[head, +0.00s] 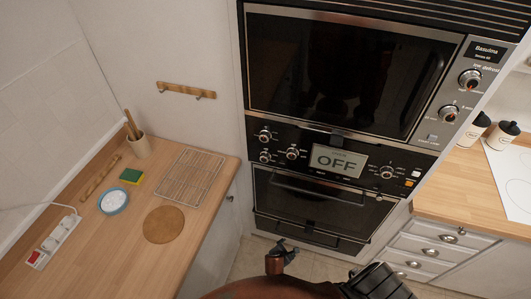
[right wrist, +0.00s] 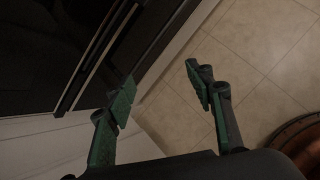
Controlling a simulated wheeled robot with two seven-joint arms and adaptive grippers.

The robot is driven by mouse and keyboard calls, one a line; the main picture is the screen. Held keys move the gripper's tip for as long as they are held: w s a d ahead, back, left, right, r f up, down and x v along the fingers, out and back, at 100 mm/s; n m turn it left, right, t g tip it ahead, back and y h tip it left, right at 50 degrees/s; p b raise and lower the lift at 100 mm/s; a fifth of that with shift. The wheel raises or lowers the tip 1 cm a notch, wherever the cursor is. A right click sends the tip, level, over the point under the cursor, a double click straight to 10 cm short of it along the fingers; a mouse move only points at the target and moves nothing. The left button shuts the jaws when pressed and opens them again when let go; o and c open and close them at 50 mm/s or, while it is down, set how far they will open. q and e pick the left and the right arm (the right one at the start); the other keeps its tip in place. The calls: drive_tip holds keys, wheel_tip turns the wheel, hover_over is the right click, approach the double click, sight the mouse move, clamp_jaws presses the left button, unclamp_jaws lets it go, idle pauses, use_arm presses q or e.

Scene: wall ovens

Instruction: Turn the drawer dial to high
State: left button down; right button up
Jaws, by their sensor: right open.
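Several round dials show on the wall oven's black control panel (head: 325,155) in the head view. I cannot make out my left gripper.
Two more dials (head: 470,79) are on the upper oven (head: 345,75). The lower oven door (head: 320,203) has a long bar handle. A left counter (head: 105,235) holds a rack (head: 190,177) and a round board (head: 164,224). Tiled floor (right wrist: 265,55) is free below.

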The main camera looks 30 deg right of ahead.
drive_tip(key=w+a+r+n+t+h+p, duration=0.1)
drive_tip(key=w+r+n+t+p, duration=0.1)
drive_tip(key=w+r, duration=0.6)
drive_tip(key=w+a+r+n+t+h+p, duration=0.1)
drive_tip(key=w+r+n+h+p, duration=0.15)
drive_tip(key=r, duration=0.95)
drive_tip(key=n+t+h+p, duration=0.3)
drive_tip(key=t+h+p, duration=0.1)
drive_tip(key=t+p, duration=0.1)
approach(264, 160)
drive_tip(key=shift+y, duration=0.25)
drive_tip(key=x, duration=0.7)
drive_tip(key=shift+d+r+p, duration=0.15)
drive_tip(key=shift+r+p, duration=0.1)
drive_tip(key=shift+p, duration=0.05)
use_arm(q)
wheel_tip(264, 160, up, 12)
drive_tip(key=w, duration=0.2)
drive_tip(key=shift+w, duration=0.15)
use_arm(e)
drive_tip(key=shift+w+d, duration=0.5)
use_arm(q)
drive_tip(key=shift+r, duration=0.1)
use_arm(e)
drive_tip(key=shift+c, duration=0.5)
use_arm(q)
drive_tip(key=shift+w, duration=0.1)
use_arm(e)
drive_tip(key=c, duration=1.1)
